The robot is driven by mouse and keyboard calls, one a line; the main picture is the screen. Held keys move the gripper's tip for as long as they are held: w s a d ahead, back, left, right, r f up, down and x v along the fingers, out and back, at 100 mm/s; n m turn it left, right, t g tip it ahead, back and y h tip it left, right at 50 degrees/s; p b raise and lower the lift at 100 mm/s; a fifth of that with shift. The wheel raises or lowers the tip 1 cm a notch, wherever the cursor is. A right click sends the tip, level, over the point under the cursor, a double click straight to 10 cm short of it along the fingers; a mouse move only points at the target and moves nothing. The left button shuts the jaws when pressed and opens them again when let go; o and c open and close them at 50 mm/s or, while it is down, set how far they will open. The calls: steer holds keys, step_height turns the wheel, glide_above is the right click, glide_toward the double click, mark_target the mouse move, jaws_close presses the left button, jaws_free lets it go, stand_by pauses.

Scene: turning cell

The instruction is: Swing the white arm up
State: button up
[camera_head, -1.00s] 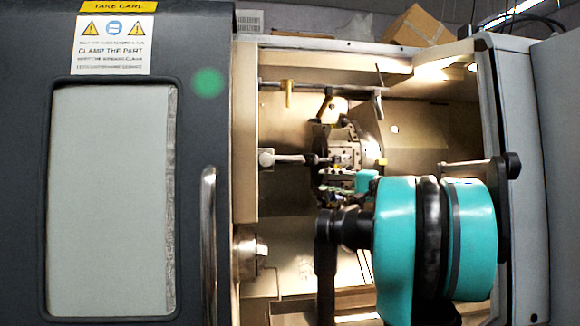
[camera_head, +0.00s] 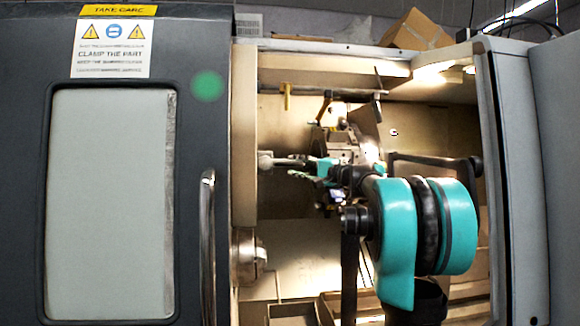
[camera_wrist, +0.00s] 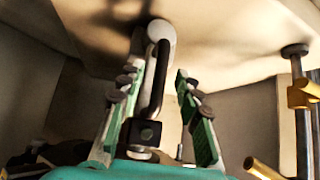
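The white arm (camera_head: 266,160) sticks out from the left inner wall of the machine in the head view, and its rod runs right towards my gripper (camera_head: 303,169). In the wrist view the white arm's round pale end (camera_wrist: 162,33) is at top centre, with a dark looped bar and a black block below it. My gripper's green fingers (camera_wrist: 168,100) are apart, one on each side of the dark bar and block. The left finger appears close to the bar; a gap shows at the right finger. I cannot tell whether either touches.
A round chuck-like part (camera_head: 248,255) sits low on the left wall. A turret (camera_head: 340,145) stands behind my gripper. A brass-coloured fitting (camera_head: 287,96) hangs from an upper rail. The grey door with its handle (camera_head: 207,240) bounds the opening on the left.

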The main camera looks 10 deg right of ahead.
steer(key=shift+x, duration=1.45)
jaws_close()
